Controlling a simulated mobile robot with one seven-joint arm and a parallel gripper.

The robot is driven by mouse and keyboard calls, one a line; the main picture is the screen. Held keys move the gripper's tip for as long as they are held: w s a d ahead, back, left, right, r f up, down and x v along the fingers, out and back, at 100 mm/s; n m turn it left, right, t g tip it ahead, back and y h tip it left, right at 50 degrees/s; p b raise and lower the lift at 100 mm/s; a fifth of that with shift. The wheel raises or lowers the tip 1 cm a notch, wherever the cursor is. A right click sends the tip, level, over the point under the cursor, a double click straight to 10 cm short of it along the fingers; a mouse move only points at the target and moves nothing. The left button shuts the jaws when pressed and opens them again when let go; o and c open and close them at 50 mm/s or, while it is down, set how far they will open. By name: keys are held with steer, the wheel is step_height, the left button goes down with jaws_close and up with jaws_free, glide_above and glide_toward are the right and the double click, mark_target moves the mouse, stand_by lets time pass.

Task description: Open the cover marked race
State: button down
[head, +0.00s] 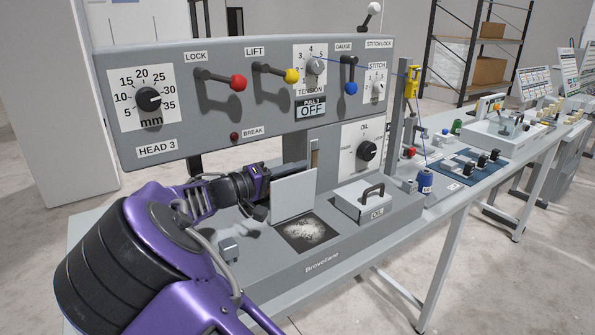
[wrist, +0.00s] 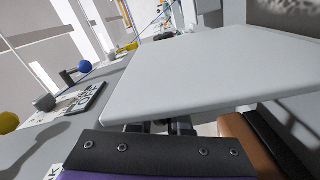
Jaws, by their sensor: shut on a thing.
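A flat light grey plate (head: 294,196), seemingly the race cover, stands about upright over the machine bed in the head view. No race mark is visible on the side I see. My gripper (head: 264,208) is shut on it at its left side. In the wrist view the plate (wrist: 215,75) fills the middle, with the dark fingers (wrist: 178,127) at its near edge. The grip itself is mostly hidden. Just in front of the plate's foot, a dark square recess (head: 306,231) with pale fluff lies uncovered. I cannot tell how the plate joins the bed.
A closed box-shaped cover marked OIL (head: 362,203), with a dark handle, sits right of the recess. The panel (head: 270,108) above carries red, yellow and blue levers and dials. A blue thread spool (head: 425,181) stands farther right. The bed's front strip (head: 345,250) is clear.

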steer(key=c, duration=0.9)
jaws_free()
steer(key=shift+f, duration=0.1)
steer(key=p+v, duration=0.1)
steer(key=v, duration=1.6)
steer(key=shift+s+a, duration=0.2)
steer(key=shift+s, duration=0.05)
